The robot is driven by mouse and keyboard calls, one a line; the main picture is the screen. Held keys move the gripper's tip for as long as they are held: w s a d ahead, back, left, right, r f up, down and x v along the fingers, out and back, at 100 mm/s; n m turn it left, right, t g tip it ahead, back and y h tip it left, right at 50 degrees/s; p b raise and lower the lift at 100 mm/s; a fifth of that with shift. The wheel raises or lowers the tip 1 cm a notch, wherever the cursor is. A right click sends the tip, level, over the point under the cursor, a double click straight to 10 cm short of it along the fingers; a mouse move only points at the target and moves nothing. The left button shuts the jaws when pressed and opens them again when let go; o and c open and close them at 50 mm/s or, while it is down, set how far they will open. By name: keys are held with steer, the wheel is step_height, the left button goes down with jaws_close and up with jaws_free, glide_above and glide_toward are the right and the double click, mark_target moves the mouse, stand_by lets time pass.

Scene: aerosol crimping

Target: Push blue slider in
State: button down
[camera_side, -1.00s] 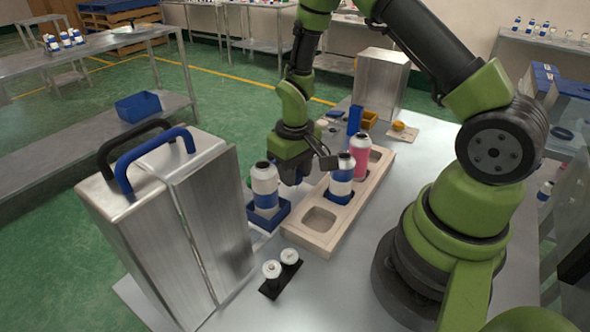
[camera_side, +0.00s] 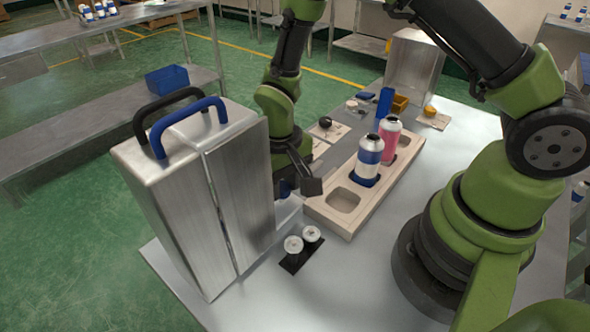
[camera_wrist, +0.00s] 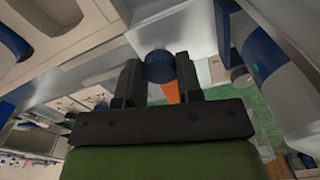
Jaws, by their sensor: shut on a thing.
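My gripper (camera_side: 300,186) is low beside the right face of the steel crimping box (camera_side: 190,210). In the wrist view its two fingers (camera_wrist: 160,80) are closed around a round dark-blue piece (camera_wrist: 159,66), with an orange strip below it. I cannot tell whether this piece belongs to the blue slider. The slider and the can it carried are not clearly visible in the side view; the box and my gripper cover that spot. A small dark-blue patch shows between box and gripper, too hidden to identify.
A wooden tray (camera_side: 347,222) right of my gripper holds a blue-and-white can (camera_side: 369,155) and a pink can (camera_side: 389,138); its front pocket is empty. A black holder with two white-topped parts (camera_side: 302,246) stands in front. Blue and black handles top the box.

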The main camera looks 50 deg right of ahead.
steer(key=shift+a, duration=0.3)
steer(key=c, duration=0.8)
jaws_free()
step_height(320, 180, up, 10)
